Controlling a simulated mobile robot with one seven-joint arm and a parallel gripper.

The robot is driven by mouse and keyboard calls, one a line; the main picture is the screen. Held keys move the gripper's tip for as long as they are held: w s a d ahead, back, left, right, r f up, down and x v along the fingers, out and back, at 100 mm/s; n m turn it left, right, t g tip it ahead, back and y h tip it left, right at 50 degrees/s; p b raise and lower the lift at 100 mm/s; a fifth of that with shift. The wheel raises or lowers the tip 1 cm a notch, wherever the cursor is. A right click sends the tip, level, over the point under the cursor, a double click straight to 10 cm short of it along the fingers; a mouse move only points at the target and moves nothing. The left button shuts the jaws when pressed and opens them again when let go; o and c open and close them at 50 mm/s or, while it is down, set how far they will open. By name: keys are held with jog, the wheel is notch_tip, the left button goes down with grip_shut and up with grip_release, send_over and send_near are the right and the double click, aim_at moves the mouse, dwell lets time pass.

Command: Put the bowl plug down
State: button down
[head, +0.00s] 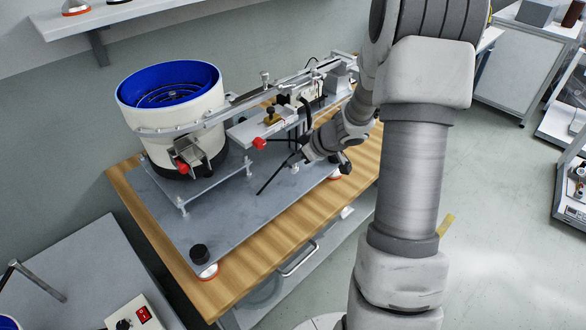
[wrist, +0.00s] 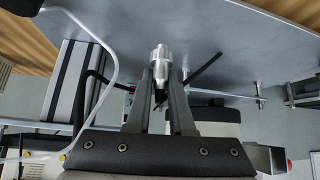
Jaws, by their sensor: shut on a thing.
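The bowl plug (wrist: 161,60) is a small silver, ribbed cylinder with a dark lower part, seen in the wrist view between my fingertips. My gripper (wrist: 162,82) is shut on it. In the head view my gripper (head: 301,158) is low over the grey metal plate (head: 222,222), beside the feeder rail. The plug is too small to make out there. I cannot tell whether it touches the plate. A thin black rod or cable (head: 275,177) slants from near my fingertips toward the plate.
The white bowl feeder (head: 180,125) with a blue inside stands left of my gripper. A rail with red-tipped parts (head: 259,143) is close above it. A black knob (head: 199,252) sits at the plate's front corner. The front of the plate is mostly clear. The wooden table edge (head: 262,262) lies beyond.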

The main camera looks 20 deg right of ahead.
aim_at(296, 166)
jog(key=shift+f, duration=1.05)
jog(key=shift+f+b, duration=0.35)
jog(key=shift+f, duration=0.2)
jog(key=c, duration=0.8)
grip_release()
jog(key=shift+r, duration=0.1)
jog(key=shift+r, duration=0.25)
jog(key=p+v, duration=0.5)
jog(key=v, duration=0.7)
jog(key=shift+r, duration=0.15)
